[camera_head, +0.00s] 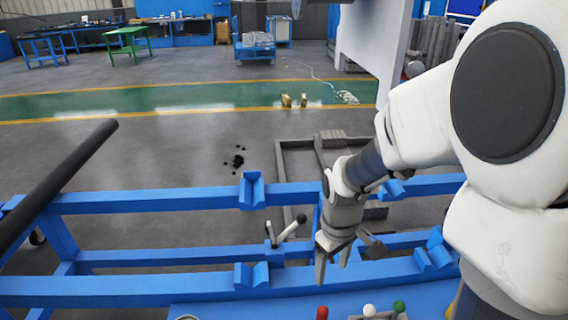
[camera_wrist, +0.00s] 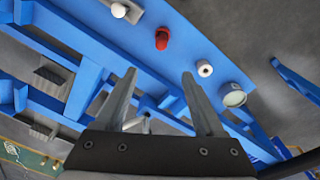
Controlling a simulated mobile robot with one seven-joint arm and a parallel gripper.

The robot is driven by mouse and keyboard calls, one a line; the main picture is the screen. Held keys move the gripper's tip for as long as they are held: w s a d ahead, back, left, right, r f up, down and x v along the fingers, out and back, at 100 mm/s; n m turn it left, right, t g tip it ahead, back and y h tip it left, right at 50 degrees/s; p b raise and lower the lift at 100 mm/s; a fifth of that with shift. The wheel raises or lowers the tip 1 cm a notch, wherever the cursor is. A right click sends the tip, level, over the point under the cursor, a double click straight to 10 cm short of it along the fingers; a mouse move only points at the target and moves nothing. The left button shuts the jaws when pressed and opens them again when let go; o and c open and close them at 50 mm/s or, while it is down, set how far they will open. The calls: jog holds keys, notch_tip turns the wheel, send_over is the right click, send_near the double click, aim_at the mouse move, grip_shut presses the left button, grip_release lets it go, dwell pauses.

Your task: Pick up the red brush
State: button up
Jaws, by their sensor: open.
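A red object, which I take to be the red brush (camera_head: 322,313), shows at the bottom edge of the head view, mostly cut off. In the wrist view the red brush (camera_wrist: 162,38) stands on a blue surface (camera_wrist: 181,50), beyond my fingertips and seen from above. My gripper (camera_head: 333,270) points down over the blue frame, higher in the head view than the red brush. In the wrist view my gripper (camera_wrist: 158,74) is open, with its two fingers apart and nothing between them.
A white-topped object (camera_wrist: 119,10) and a white roll (camera_wrist: 204,69) flank the brush, with a glass jar (camera_wrist: 234,97) farther right. A green-topped object (camera_head: 399,306) shows at the head view's bottom edge. Blue rails (camera_head: 160,200) with V-shaped supports lie around my gripper.

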aim_at(322, 317)
jog(key=shift+n+g, duration=0.4)
jog(key=shift+n, duration=0.1)
jog(key=f+b, duration=0.1)
jog(key=f, duration=0.5)
jog(key=f+b, duration=0.2)
jog(key=f, duration=0.3)
jog(key=f+b, duration=0.1)
jog(key=f, duration=0.5)
jog(key=shift+w+a+f+b, duration=0.1)
jog(key=shift+w+f+b, duration=0.2)
jog(key=shift+w+f, duration=0.1)
jog(key=shift+w+f+b, duration=0.2)
jog(key=shift+f+b, duration=0.8)
jog(key=shift+f, duration=1.65)
jog(key=shift+r, duration=0.1)
jog(key=shift+c, duration=0.3)
grip_shut()
